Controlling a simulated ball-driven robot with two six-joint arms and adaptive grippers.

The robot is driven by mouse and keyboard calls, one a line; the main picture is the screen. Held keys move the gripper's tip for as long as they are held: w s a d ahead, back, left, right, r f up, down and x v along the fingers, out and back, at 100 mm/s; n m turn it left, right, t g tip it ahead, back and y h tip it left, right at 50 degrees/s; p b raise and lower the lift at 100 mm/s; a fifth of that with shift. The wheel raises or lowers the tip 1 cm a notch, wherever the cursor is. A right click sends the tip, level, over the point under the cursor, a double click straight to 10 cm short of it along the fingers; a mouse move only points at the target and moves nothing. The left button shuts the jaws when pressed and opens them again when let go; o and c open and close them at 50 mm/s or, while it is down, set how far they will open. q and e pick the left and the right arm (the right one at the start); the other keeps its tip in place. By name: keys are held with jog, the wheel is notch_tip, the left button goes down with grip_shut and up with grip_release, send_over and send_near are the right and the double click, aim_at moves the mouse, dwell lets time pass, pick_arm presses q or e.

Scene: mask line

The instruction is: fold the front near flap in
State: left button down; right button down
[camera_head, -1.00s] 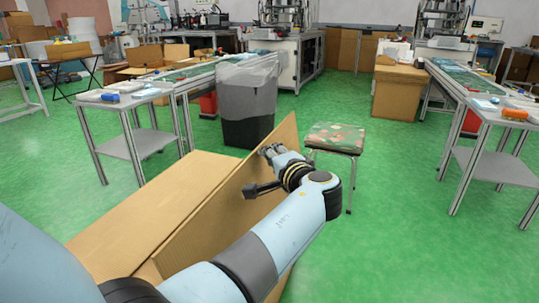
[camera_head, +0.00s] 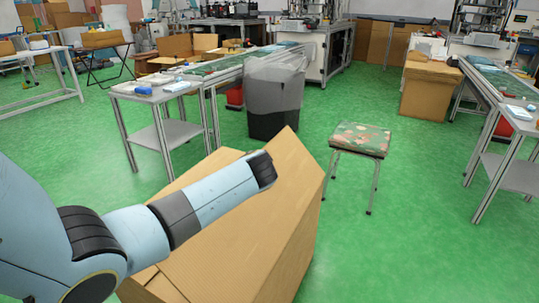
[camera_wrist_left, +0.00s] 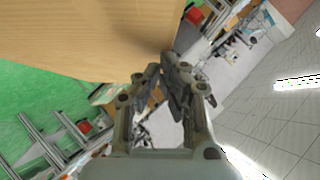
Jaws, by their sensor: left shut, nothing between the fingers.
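The brown cardboard box is at the lower middle of the head view. A large slanting cardboard panel (camera_head: 240,232), apparently the near flap, faces me, with a narrower side face (camera_head: 300,230) to its right. More of the box's cardboard (camera_head: 205,162) shows behind my left arm. My left arm crosses over the panel and its gripper is hidden in the head view. In the left wrist view my left gripper (camera_wrist_left: 162,68) is shut and empty, its fingertips close to the edge of a cardboard panel (camera_wrist_left: 90,35). Whether they touch cannot be told. My right gripper is out of view.
A stool with a patterned seat (camera_head: 360,139) stands right of the box. A grey bin (camera_head: 273,95) stands behind it. A side table (camera_head: 160,95) is at the back left and another bench (camera_head: 515,120) at the right. Green floor (camera_head: 400,240) is clear at the lower right.

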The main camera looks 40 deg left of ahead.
pick_arm(q)
jog(key=shift+n+h, duration=0.4)
jog(key=shift+h, duration=0.3)
jog(key=a+f, duration=0.2)
jog(key=a, duration=0.1)
jog(key=shift+s+a+f, duration=0.2)
jog(key=shift+s+f, duration=0.15)
jog(key=shift+s, duration=0.05)
jog(key=a+f+b, duration=0.3)
jog(key=f+b, duration=0.1)
jog(key=f, duration=0.2)
jog(key=s+a+f+b, duration=0.1)
jog(key=a+f+b, duration=0.2)
jog(key=f+b, duration=0.2)
jog(key=shift+s+a+f, duration=0.15)
jog(key=shift+s+f, duration=0.1)
jog(key=shift+f, duration=0.9)
